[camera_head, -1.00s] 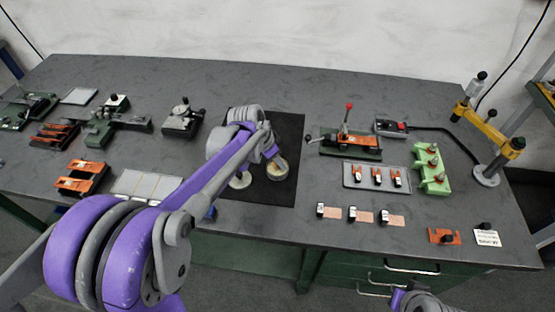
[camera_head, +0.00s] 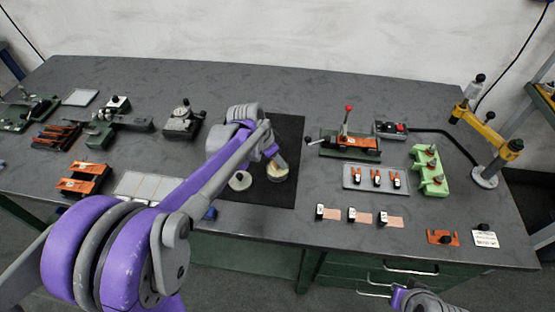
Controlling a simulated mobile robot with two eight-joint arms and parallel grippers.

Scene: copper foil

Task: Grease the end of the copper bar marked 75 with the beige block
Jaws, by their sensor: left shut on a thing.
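My left gripper (camera_head: 273,154) is over the black mat, pointing down at a small round pot (camera_head: 277,177). It is shut on a small beige thing, probably the beige block (camera_head: 281,163), at the pot's mouth; whether it touches the contents I cannot tell. A round pale disc, perhaps a lid (camera_head: 240,182), lies left of the pot. Three flat copper bars (camera_head: 332,214) (camera_head: 364,218) (camera_head: 395,221) lie in a row near the front edge, each with a black and white piece at its left end. Their markings are too small to read. My right gripper's fingers are out of view.
A grey tray with orange pieces (camera_head: 350,184) lies behind the bars, with a red-handled press (camera_head: 345,145) further back. A green rack (camera_head: 427,172) and yellow jointed stand (camera_head: 490,142) are right.

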